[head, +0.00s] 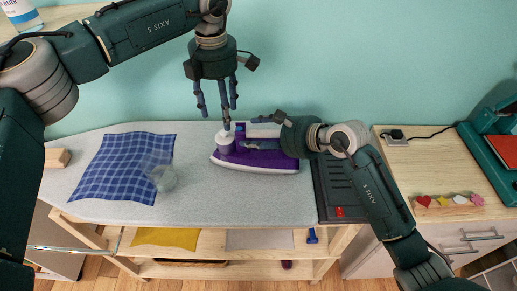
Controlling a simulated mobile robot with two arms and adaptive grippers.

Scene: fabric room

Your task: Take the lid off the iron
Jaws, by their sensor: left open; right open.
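The purple and white iron (268,162) lies on the grey ironing surface (220,205), near its right part. A whitish, roughly cylindrical part that looks like its lid (225,141) stands at the iron's left end. My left gripper (215,112) points down just above the lid, with its fingers apart and empty. I cannot tell whether a fingertip touches the lid. My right gripper (246,133) comes in from the right over the iron, its fingers pointing left toward the lid. It is open, and its fingers and wrist hide part of the iron's top and handle.
A blue checked cloth (115,165) and a clear rounded object (162,177) lie left of the iron. A wooden block (57,158) is at the far left. A dark iron rest (340,195) is at the right. The shelf below holds a yellow cloth (165,237).

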